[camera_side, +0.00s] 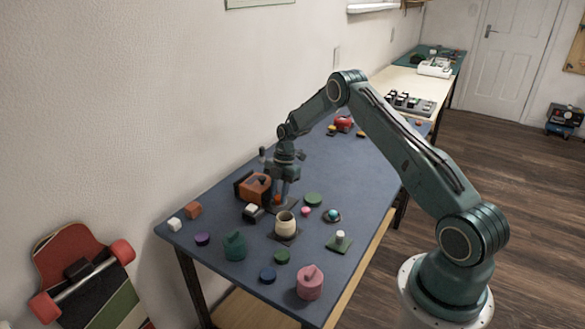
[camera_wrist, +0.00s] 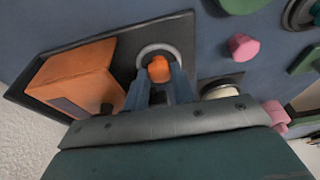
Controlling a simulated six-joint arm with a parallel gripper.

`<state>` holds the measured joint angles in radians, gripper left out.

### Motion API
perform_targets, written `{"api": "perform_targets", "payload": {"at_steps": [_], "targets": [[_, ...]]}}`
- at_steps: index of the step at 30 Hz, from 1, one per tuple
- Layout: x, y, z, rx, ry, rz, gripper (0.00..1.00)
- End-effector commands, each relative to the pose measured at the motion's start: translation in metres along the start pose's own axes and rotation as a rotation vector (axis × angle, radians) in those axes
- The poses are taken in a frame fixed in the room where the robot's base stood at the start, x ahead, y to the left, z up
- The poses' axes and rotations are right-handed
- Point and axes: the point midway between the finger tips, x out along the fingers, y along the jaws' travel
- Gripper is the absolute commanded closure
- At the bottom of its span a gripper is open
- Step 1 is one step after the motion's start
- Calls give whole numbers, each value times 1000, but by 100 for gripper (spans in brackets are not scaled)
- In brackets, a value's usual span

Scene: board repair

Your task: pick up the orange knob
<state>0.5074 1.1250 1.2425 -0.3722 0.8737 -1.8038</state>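The orange knob (camera_wrist: 158,69) shows in the wrist view between and just beyond my two fingertips, with a pale grey ring (camera_wrist: 158,49) around its far side. In the side view the orange knob (camera_side: 277,199) is a small spot low beside my fingers, on a dark plate (camera_side: 291,208). My gripper (camera_wrist: 159,77) points down at the knob with its fingers apart, one on each side. In the side view my gripper (camera_side: 283,192) is low over the table, just above the knob. I cannot see clear contact between fingers and knob.
An orange block-shaped part (camera_wrist: 75,75) stands close to the left of my fingers in the wrist view. A cream cup (camera_side: 286,225) and a pink piece (camera_side: 305,211) stand nearby. Several coloured pieces lie toward the front of the blue table (camera_side: 350,180). A wall runs along its left side.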

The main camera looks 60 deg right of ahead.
Motion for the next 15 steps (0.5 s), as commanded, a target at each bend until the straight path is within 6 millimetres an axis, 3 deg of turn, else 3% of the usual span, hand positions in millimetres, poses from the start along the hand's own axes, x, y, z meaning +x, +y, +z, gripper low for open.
{"api": "perform_targets", "payload": {"at_steps": [15], "targets": [[-3, 0, -1, 0, 0, 1, 96]]}}
